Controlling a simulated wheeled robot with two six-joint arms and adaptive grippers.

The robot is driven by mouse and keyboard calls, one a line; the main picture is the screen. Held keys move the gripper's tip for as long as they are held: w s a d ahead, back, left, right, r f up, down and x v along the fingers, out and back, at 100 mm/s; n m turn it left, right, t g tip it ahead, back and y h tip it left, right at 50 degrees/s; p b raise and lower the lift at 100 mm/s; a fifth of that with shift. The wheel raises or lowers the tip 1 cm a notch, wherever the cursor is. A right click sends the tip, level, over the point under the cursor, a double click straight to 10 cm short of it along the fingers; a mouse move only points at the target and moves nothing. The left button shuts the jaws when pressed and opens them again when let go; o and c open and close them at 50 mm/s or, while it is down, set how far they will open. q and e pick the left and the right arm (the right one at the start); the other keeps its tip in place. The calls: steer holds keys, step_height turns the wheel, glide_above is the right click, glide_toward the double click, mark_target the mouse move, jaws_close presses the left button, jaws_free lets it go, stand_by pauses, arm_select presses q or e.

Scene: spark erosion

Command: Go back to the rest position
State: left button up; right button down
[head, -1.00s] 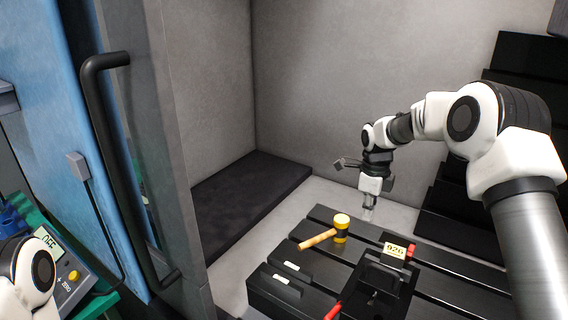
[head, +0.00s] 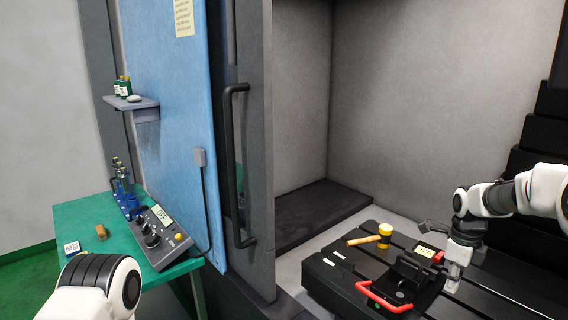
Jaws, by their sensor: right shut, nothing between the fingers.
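My right arm comes in from the right edge, and its gripper (head: 454,283) points down over the right side of the black vise-like fixture (head: 412,278). It is shut and holds nothing. I cannot tell whether its tips touch anything there. Of my left arm only a white and black joint shows at the bottom left; its gripper is out of view.
A yellow mallet (head: 378,238) lies on the slotted black table (head: 325,284). The fixture has a red handle (head: 382,301) and a yellow number tag (head: 427,252) behind it. A door handle (head: 232,165) stands upright mid-view. A green bench (head: 90,222) holds a control box (head: 160,240).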

steer(key=s+a+f+n+b, duration=0.1)
steer(key=s+a+f+n, duration=0.2)
steer(key=f, duration=0.5)
steer(key=s+a+f+n+b, duration=0.1)
steer(key=a+f+n, duration=0.25)
steer(key=f, duration=0.45)
steer(key=s+a+f+n, duration=0.1)
steer(key=s+f+n, duration=0.1)
steer(key=s+f, duration=0.2)
steer(key=s+a+f+n+b, duration=0.1)
steer(key=s+a+f+n, duration=0.1)
steer(key=s+f+n, duration=0.1)
steer(key=s+a+f+n+b, duration=0.1)
steer(key=s+f+n, duration=0.1)
steer(key=s+f, duration=0.3)
steer(key=shift+s+a+f+n+y, duration=0.15)
steer(key=shift+a+f+n+y, duration=0.05)
steer(key=shift+n+y, duration=0.15)
arm_select(q)
step_height(320, 180, down, 7)
steer(key=b, duration=0.3)
arm_select(e)
steer(key=s+a+f+n, duration=0.1)
steer(key=s+f+n, duration=0.2)
steer(key=s+n, duration=0.3)
steer(key=s+a+f+n, duration=0.2)
steer(key=s+f+n, duration=0.2)
steer(key=s, duration=1.1)
steer(key=n, duration=0.3)
steer(key=shift+a+f, duration=0.15)
